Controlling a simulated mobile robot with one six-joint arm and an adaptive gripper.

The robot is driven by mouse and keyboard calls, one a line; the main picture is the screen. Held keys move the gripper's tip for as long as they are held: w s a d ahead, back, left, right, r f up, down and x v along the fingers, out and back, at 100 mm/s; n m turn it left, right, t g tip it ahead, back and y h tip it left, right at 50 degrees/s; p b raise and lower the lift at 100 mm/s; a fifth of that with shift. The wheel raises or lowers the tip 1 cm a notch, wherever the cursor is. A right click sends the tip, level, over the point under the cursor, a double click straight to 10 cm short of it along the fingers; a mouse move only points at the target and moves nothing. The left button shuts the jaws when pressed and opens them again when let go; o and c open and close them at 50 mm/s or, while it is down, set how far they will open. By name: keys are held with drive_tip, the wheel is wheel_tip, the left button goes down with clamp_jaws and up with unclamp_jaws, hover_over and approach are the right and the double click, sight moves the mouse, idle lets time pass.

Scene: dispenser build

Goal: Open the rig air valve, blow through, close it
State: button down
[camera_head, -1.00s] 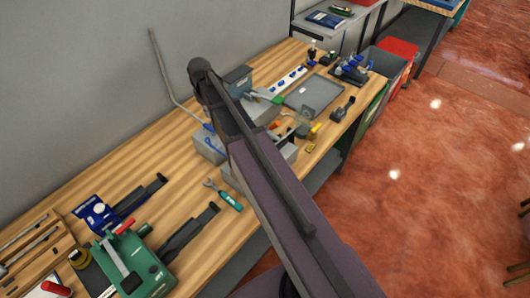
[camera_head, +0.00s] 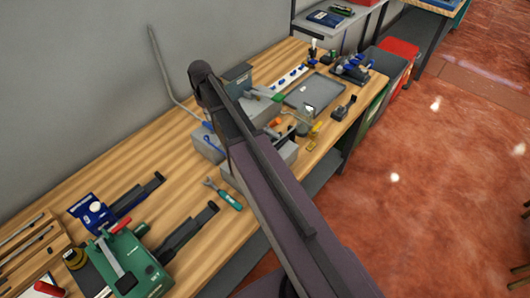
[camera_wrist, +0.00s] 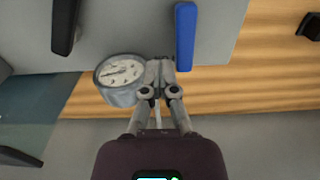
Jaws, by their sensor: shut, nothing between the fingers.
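In the wrist view my gripper (camera_wrist: 160,68) has its fingers together, with nothing between them. A blue lever (camera_wrist: 185,35) stands just right of the fingertips; I cannot tell whether they touch it. A round white-faced gauge (camera_wrist: 121,72) is close on their left. Lever and gauge show against a grey surface, and a black bar (camera_wrist: 65,25) is further left. In the head view a grey box (camera_head: 207,144) with a small blue part on it sits by the wall, partly behind my arm. My gripper cannot be made out there.
On the wooden bench (camera_head: 165,195) are a wrench (camera_head: 223,194), a green device (camera_head: 130,262), a blue box (camera_head: 92,212) and a grey tray (camera_head: 314,95). A grey pipe (camera_head: 166,75) rises along the wall. Open floor (camera_head: 450,190) lies to the right.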

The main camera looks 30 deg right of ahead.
drive_tip(key=shift+f+b, duration=0.75)
drive_tip(key=shift+f, duration=0.15)
drive_tip(key=shift+a, duration=0.15)
